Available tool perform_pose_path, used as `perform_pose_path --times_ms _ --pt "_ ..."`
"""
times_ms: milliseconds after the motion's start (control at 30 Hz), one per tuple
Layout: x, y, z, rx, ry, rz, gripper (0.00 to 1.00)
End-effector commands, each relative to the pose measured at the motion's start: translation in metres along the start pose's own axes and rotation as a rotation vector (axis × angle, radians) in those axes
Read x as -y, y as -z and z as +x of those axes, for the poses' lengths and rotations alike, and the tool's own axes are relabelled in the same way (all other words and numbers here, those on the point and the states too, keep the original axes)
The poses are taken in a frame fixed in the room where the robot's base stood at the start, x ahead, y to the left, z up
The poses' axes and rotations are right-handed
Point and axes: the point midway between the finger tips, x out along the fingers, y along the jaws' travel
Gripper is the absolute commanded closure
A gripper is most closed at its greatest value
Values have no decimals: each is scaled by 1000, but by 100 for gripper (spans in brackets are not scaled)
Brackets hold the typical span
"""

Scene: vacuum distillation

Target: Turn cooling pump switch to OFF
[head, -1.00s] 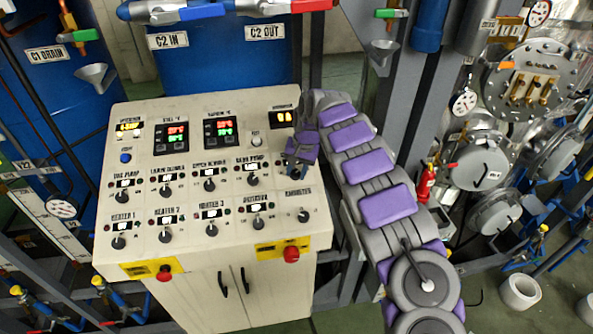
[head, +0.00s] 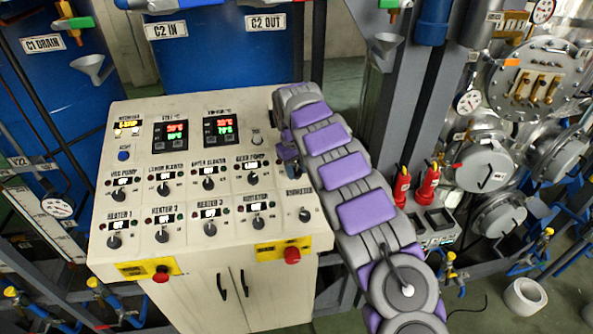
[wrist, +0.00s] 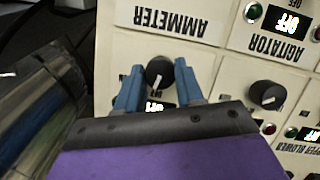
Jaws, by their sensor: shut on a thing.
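The control panel (head: 270,200) is a slanted cream console with rows of black knobs. In the wrist view, where the panel appears upside down, my gripper (wrist: 159,75) has a blue finger on each side of a black knob (wrist: 160,70). This knob is the cooling pump switch by its place above the ammeter knob. A small lit display (wrist: 154,107) between the fingers appears to read OFF. The switch's name label is hidden by my gripper. In the head view my gripper (head: 289,165) is at the panel's right edge, and my arm hides the switch.
The ammeter label (wrist: 170,22) and the agitator label (wrist: 277,47) show near my gripper. The feed pump knob (wrist: 267,95) is close beside it. Two red emergency buttons (head: 292,255) sit on the panel's front. Pipes and flanged vessels (head: 484,165) stand at the right.

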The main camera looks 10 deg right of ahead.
Motion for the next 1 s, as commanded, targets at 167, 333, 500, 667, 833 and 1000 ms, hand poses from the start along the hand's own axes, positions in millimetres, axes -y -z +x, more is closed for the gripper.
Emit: perform_pose_path --times_ms 167,333,500,667,833,1000 --pt "2 1 -1 1 -37 -103 94" --pt "1 2 -1 2 -62 -167 94" --pt "1 2 -1 3 -74 -201 94" --pt "1 2 -1 3 -78 -213 94" --pt "1 2 -1 4 -78 -213 94" --pt "1 1 -1 4 -78 -213 61"
